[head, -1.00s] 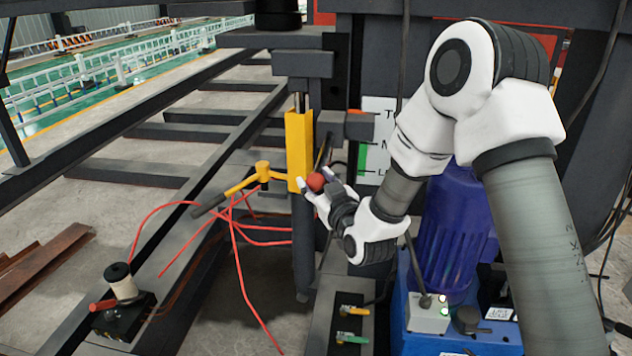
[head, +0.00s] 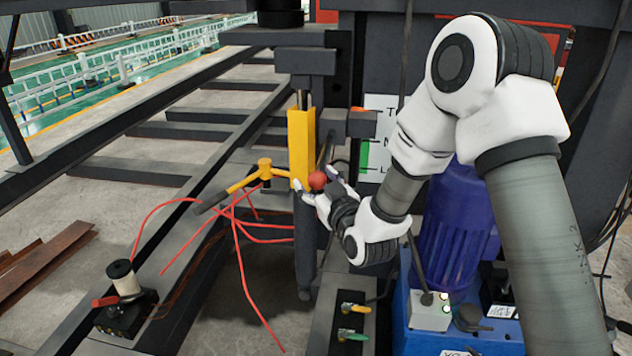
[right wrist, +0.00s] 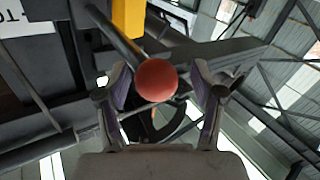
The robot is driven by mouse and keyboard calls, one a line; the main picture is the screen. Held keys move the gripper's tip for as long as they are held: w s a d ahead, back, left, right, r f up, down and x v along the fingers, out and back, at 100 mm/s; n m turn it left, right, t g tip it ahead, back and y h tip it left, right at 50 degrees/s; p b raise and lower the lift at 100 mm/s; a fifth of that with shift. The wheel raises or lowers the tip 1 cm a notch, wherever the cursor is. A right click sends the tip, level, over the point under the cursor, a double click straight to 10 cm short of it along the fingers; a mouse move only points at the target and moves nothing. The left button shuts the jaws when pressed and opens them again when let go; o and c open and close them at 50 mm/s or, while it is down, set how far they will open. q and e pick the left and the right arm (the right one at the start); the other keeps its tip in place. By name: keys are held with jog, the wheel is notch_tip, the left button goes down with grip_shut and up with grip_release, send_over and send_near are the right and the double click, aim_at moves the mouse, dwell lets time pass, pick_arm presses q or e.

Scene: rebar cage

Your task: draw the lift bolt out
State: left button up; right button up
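The lift bolt's red ball knob (head: 317,180) is beside the lower end of the yellow sleeve (head: 301,145) on the upright post. My right gripper (head: 318,184) reaches it from the lower right, with a finger on either side of the ball. In the right wrist view the knob (right wrist: 156,80) is centred between the spread fingertips, with gaps showing on both sides. My right gripper (right wrist: 158,82) is open there. My left gripper is not in view.
A yellow clamp with a dark handle (head: 265,170) sticks out left of the sleeve. Loose red cables (head: 240,250) hang below it. A blue pump unit (head: 455,240) stands right of the post. A small black box with a spool (head: 125,305) is at lower left.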

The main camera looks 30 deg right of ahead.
jog(key=s, duration=0.7)
jog(key=shift+s+a, duration=0.2)
jog(key=shift+s, duration=0.05)
jog(key=shift+f, duration=0.1)
